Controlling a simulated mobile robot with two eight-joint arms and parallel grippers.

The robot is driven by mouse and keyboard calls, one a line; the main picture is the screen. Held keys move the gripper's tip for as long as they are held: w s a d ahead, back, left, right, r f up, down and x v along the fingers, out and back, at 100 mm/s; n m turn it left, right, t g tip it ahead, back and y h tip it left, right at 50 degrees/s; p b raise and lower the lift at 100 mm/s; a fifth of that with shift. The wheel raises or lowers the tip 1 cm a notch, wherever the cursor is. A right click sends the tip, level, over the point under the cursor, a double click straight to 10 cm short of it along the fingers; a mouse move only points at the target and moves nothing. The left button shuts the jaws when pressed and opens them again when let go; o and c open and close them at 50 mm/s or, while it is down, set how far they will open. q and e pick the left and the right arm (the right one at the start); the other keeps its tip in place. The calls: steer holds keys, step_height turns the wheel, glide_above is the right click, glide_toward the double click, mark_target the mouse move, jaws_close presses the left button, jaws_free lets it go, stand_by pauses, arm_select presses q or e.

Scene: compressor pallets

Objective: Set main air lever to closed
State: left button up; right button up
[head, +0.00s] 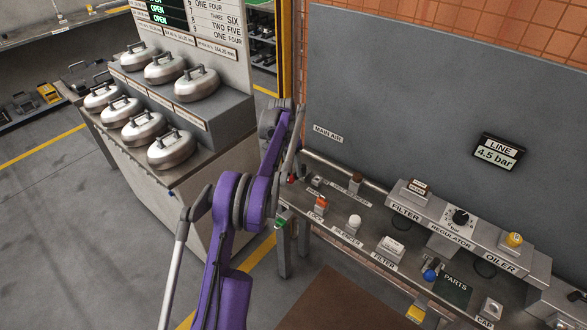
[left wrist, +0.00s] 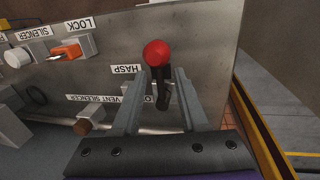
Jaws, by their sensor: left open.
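The main air lever has a red ball knob (left wrist: 156,53) on a black stem (left wrist: 163,92), seen in the left wrist view. In the head view only a bit of the red knob (head: 291,180) shows beside my gripper. My left gripper (left wrist: 160,75) is open, with one finger on each side of the stem; contact cannot be told. In the head view my left gripper (head: 292,163) is near the bench's left end, partly hidden by my purple arm. The MAIN AIR label (head: 328,134) is on the grey back panel. My right gripper is not in view.
The bench holds an orange lock (head: 321,202), a white silencer (head: 354,221) and a filter-regulator-oiler row (head: 450,226). A LINE display (head: 498,152) reads 4.5 bar. A HASP label (left wrist: 126,69) is beside the lever. A cabinet with several metal stones (head: 170,150) stands left.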

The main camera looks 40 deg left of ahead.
arm_select(q)
step_height(320, 180, up, 11)
steer(key=a+p, duration=0.1)
steer(key=a, duration=0.1)
steer(key=shift+f, duration=0.2)
stand_by(0.4)
